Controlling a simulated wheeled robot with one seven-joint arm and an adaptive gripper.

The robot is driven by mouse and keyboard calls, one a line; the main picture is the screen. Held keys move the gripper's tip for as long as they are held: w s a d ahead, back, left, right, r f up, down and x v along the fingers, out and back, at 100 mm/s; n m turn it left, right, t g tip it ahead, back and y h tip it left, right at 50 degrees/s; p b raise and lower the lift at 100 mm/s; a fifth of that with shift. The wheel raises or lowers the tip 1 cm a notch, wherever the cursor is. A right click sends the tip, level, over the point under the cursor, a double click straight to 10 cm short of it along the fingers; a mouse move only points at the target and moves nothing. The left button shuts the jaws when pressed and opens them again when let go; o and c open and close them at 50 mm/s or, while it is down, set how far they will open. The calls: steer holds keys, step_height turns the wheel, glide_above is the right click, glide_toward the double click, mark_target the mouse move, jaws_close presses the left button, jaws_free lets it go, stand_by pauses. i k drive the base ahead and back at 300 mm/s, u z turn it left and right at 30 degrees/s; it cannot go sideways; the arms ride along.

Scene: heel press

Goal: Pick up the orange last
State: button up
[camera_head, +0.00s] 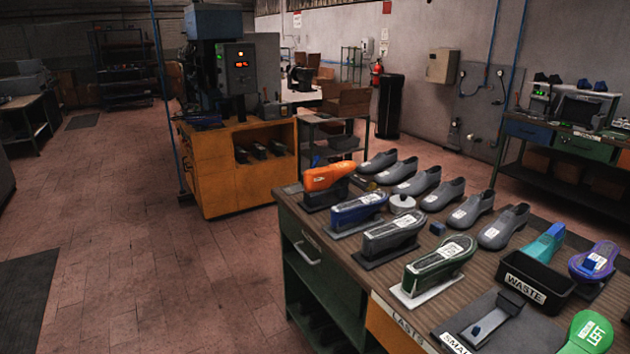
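The orange last (328,175) sits on a dark stand (325,197) at the far left corner of the workbench (470,240). It carries a small label on its side. A blue last (358,209) stands on its own base just in front of it. A grey last (394,234) and a dark green last (440,258) follow in the same row towards the near side. My gripper is not in view.
Several grey shoes (418,181) stand in a row right of the lasts, with a small round tin (401,203) between. A black WASTE bin (534,283), a teal last (541,246), a purple last (594,261) and a green LEFT item (589,333) stand nearer. The floor (150,260) left is clear.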

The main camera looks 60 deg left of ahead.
mark_target(315, 180)
steer(key=z, duration=0.9)
steer(key=i, duration=0.35)
steer(key=u, duration=3.3)
steer(key=i, duration=0.45)
steer(key=z, duration=0.05)
